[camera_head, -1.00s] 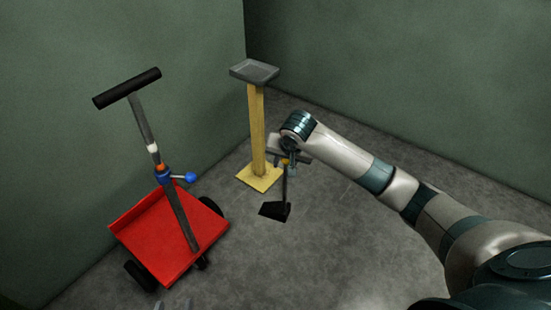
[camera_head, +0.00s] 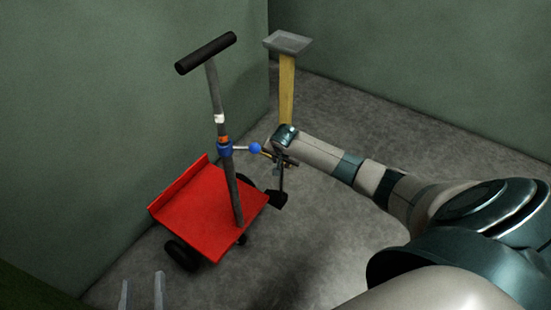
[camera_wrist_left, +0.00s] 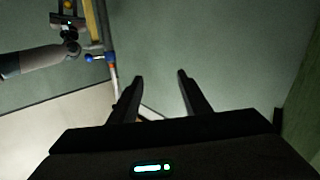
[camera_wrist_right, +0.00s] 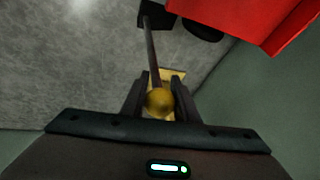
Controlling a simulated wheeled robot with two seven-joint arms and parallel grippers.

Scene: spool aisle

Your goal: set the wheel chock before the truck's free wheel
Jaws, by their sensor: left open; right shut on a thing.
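The red truck (camera_head: 205,212) stands on the floor with its T-handle upright. A black wheel (camera_head: 182,254) shows at its near left corner. Another wheel (camera_head: 244,181) is partly hidden at its right side. My right gripper (camera_head: 284,160) is shut on the chock's rod, by the yellow ball (camera_wrist_right: 159,102). The black wheel chock (camera_head: 279,198) hangs low at the rod's end, just right of the truck. In the right wrist view the chock (camera_wrist_right: 157,14) is close beside a dark wheel (camera_wrist_right: 203,30); contact is unclear.
A yellow post with a grey tray top (camera_head: 288,42) stands behind my right gripper. A blue-knobbed lever (camera_head: 254,148) juts from the truck's handle towards that gripper. Green walls close the left and back. Grey floor is clear right of the truck.

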